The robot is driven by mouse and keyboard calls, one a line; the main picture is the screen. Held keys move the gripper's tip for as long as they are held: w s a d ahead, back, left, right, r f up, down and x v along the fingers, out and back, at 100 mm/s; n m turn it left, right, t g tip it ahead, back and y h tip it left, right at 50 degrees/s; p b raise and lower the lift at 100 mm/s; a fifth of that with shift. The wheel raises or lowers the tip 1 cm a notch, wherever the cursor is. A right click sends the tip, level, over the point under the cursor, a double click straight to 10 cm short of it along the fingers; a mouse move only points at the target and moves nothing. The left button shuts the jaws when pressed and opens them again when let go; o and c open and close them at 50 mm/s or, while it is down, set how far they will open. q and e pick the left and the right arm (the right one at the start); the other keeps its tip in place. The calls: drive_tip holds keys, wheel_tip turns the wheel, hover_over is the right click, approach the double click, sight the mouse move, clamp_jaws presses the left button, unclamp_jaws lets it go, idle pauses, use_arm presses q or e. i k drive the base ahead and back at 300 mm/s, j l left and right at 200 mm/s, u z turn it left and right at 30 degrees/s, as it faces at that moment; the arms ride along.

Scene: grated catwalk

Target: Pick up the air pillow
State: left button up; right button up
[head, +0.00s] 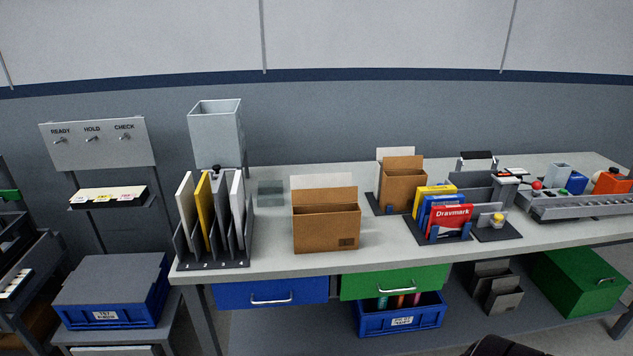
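A small, see-through, grey-green square (270,193) lies on the grey workbench (270,255), between the slotted rack and the open cardboard box. It looks like the air pillow, but it is faint and I cannot be sure. Nothing appears to lie on it. Neither of my grippers is in view. Only a dark rounded shape shows at the bottom edge, right of centre, perhaps part of my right arm.
The slotted rack (212,262) holds upright panels, with a tall grey bin (216,130) behind it. An open cardboard box (326,228) stands right of the square. Farther right are another box (403,190), coloured packets (450,222) and a grey tray (575,208).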

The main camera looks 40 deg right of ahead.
sight(265, 186)
drive_tip(key=z, duration=1.15)
drive_tip(key=i+j+u, duration=0.1)
drive_tip(key=j, duration=0.2)
